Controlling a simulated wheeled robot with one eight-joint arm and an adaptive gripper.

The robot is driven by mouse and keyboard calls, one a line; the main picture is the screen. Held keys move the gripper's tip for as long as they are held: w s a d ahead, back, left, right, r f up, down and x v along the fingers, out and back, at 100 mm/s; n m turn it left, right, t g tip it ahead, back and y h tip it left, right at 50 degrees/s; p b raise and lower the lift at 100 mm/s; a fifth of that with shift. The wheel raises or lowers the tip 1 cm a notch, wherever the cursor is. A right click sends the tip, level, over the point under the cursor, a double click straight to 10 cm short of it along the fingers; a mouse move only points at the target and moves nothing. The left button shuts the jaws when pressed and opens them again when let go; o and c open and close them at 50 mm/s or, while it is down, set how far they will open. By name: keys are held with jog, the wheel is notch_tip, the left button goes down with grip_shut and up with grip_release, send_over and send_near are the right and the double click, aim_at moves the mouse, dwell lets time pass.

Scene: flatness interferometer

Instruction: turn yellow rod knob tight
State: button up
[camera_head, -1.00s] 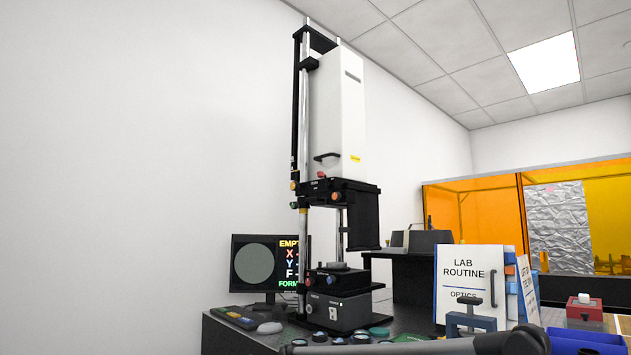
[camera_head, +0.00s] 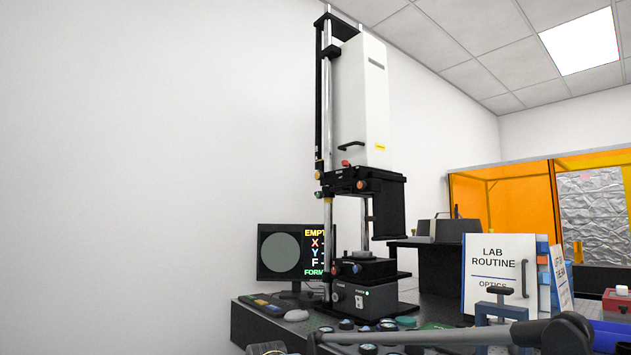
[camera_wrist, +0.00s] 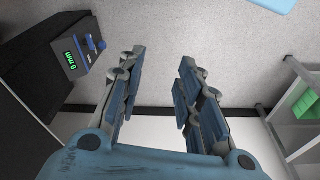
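The tall interferometer (camera_head: 361,100) stands on the dark bench, its white housing on upright metal rods. Small coloured knobs sit around its black carriage. A yellow-orange knob (camera_head: 318,177) is at the carriage's left, beside the rod; red (camera_head: 346,163) and orange (camera_head: 361,185) knobs are farther right. They are too small to tell how tight they are. My gripper (camera_wrist: 160,75) is open and empty in the wrist view, its two fingers well apart. No yellow knob shows between or near the fingers there.
A monitor (camera_head: 283,252) stands left of the interferometer. A Lab Routine binder (camera_head: 492,262) and a blue clamp (camera_head: 494,307) are at right. Several round optics lie along the bench front. The wrist view shows a dark box with a "0 mm" display (camera_wrist: 70,61).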

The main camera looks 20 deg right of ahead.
jog(key=o, duration=0.4)
jog(key=shift+s+r, duration=0.25)
jog(key=shift+r, duration=0.05)
jog(key=w+d+r+m+h, duration=0.25)
jog(key=w+d+r, duration=0.4)
jog(key=r, duration=0.75)
jog(key=w+d+r+m+h, duration=0.2)
jog(key=w+d+r+h, duration=0.2)
jog(key=w+r, duration=0.75)
jog(key=w+d+r+m+h, duration=0.25)
jog(key=w+d+r, duration=0.35)
jog(key=r, duration=1)
jog(key=m+t+h, duration=0.2)
jog(key=m+h, duration=0.3)
jog(key=h, duration=0.3)
send_near(317, 175)
jog(key=x, duration=0.9)
jog(key=shift+d, duration=0.1)
jog(key=shift+c, duration=0.4)
jog(key=c, duration=1)
